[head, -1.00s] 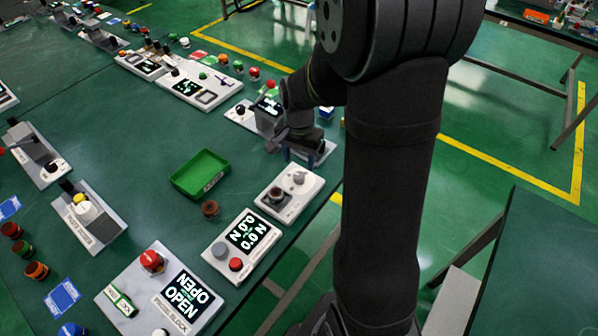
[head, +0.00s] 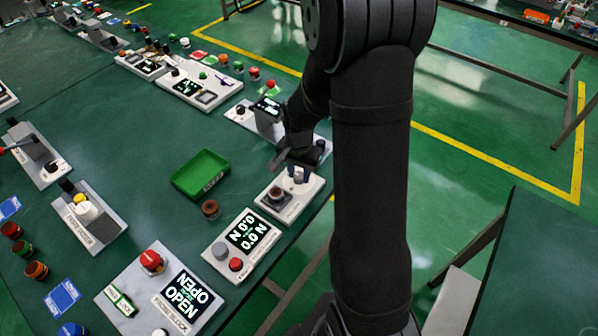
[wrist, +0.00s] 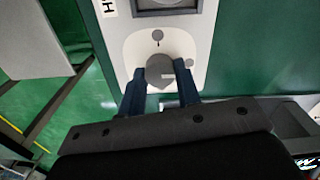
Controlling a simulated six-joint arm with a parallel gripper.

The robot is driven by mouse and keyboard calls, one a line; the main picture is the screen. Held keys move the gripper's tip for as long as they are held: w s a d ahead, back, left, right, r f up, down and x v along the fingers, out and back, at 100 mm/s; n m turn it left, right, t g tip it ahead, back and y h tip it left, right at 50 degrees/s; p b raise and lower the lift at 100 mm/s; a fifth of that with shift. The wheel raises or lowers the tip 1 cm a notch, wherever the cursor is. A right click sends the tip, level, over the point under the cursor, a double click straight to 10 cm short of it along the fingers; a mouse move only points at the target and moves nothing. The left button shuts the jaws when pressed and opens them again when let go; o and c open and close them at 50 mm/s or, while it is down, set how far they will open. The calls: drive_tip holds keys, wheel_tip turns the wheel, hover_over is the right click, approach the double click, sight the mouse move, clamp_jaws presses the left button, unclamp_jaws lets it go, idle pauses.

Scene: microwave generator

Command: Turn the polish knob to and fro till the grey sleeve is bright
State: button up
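The polish unit (head: 270,206) is a white plate near the table's right edge. A grey round knob (wrist: 159,68) sits on its white panel in the wrist view. My gripper (head: 297,174) is over the knob end of this plate, pointing down. In the wrist view, its two dark blue fingers (wrist: 160,78) stand apart on either side of the knob. Contact with the knob cannot be made out. A dark brownish round piece (head: 276,193) sits in a grey square seat on the same plate; I cannot tell whether this is the sleeve. The seat's edge shows in the wrist view (wrist: 165,11).
A green tray (head: 201,175) and a brown cylinder (head: 210,209) stand left of the plate. A display unit with a red button (head: 236,264) is in front. Another unit (head: 266,120) stands behind my gripper.

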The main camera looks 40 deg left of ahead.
sight(299, 175)
drive_tip(key=shift+n, duration=0.4)
drive_tip(key=n, duration=0.5)
drive_tip(key=shift+n, duration=0.4)
drive_tip(key=n, duration=0.6)
idle(0.4)
drive_tip(key=o, duration=1)
drive_tip(key=shift+r, duration=0.1)
wheel_tip(299, 175, up, 17)
drive_tip(key=shift+r, duration=0.1)
